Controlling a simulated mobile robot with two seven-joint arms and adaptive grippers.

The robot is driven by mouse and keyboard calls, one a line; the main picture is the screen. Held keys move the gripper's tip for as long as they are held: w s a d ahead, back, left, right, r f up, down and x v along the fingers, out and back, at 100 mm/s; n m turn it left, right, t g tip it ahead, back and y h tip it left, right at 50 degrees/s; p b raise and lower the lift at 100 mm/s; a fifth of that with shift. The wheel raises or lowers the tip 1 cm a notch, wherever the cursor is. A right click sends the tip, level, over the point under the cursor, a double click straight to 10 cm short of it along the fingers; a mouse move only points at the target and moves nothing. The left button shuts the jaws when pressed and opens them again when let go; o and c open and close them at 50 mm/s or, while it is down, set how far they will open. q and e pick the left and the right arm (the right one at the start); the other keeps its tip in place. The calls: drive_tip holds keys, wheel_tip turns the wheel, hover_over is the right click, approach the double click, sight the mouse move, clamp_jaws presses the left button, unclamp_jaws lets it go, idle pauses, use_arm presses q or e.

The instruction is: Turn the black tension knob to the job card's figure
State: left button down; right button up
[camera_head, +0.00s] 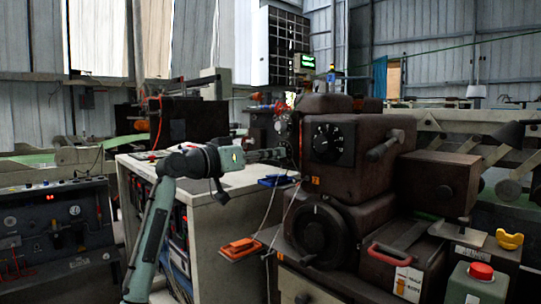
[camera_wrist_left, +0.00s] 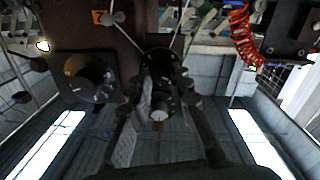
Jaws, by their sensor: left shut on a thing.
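My left gripper (camera_head: 284,154) reaches in from the left to the left side of the brown machine. In the left wrist view its fingers (camera_wrist_left: 160,88) are closed around a dark round part (camera_wrist_left: 160,58), which looks like a black knob; the fingers hide much of it. A black dial (camera_head: 328,140) with white marks is on the machine's front, right of the gripper. It also shows in the wrist view (camera_wrist_left: 92,78), left of the fingers. Its figures are too small to read. I cannot make out a job card. My right gripper is not in view.
A large black handwheel (camera_head: 318,235) sits below the dial, and a lever (camera_head: 385,146) juts out right of it. A red-topped button box (camera_head: 479,280) is at front right.

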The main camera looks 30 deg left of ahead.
use_arm(q)
drive_tip(key=m+b, duration=0.1)
drive_tip(key=m, duration=1.2)
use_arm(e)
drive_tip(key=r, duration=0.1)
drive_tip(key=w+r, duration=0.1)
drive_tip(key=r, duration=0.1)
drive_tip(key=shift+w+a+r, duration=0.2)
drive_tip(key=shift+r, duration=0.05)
use_arm(q)
drive_tip(key=shift+m, duration=0.3)
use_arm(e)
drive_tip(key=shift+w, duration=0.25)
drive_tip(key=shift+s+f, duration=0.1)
use_arm(q)
drive_tip(key=c, duration=1.4)
unclamp_jaws()
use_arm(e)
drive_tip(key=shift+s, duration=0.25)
